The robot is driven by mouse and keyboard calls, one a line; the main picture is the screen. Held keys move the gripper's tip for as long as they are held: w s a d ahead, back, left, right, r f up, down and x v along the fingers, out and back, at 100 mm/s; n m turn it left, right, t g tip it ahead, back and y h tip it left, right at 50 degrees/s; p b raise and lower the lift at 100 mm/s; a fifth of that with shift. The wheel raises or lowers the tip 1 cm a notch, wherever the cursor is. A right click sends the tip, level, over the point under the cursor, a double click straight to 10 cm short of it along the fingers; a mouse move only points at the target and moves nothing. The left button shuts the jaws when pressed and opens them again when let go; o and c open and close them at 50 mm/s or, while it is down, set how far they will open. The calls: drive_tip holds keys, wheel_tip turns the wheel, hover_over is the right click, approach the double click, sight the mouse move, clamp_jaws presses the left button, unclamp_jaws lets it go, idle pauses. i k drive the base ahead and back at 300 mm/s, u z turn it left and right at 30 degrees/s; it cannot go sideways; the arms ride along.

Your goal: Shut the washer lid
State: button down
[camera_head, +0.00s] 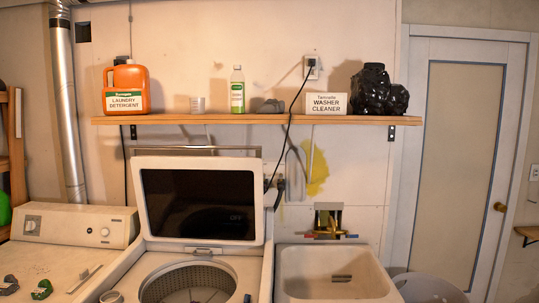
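The washer lid (200,238) stands raised and open, close to upright, behind the washer opening. It has a white frame around a dark glass panel (198,204) with small faint lettering at its lower right. Below it, the round metal drum (202,277) is open to view. The washer's white top (258,268) surrounds the drum, and its front part is cut off by the bottom edge of the picture. My gripper is not in view.
A wooden shelf (260,119) above holds an orange detergent jug (125,89), a green-labelled bottle (237,91) and a black lumpy bag (372,92). A dryer (75,226) with small items on top stands left. A utility sink (283,275) stands right. A black cord (290,120) hangs near the lid.

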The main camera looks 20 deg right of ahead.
sight(207, 200)
drive_tip(key=k, duration=0.3)
drive_tip(key=u, duration=0.6)
drive_tip(key=i, duration=0.8)
drive_tip(key=z, duration=0.65)
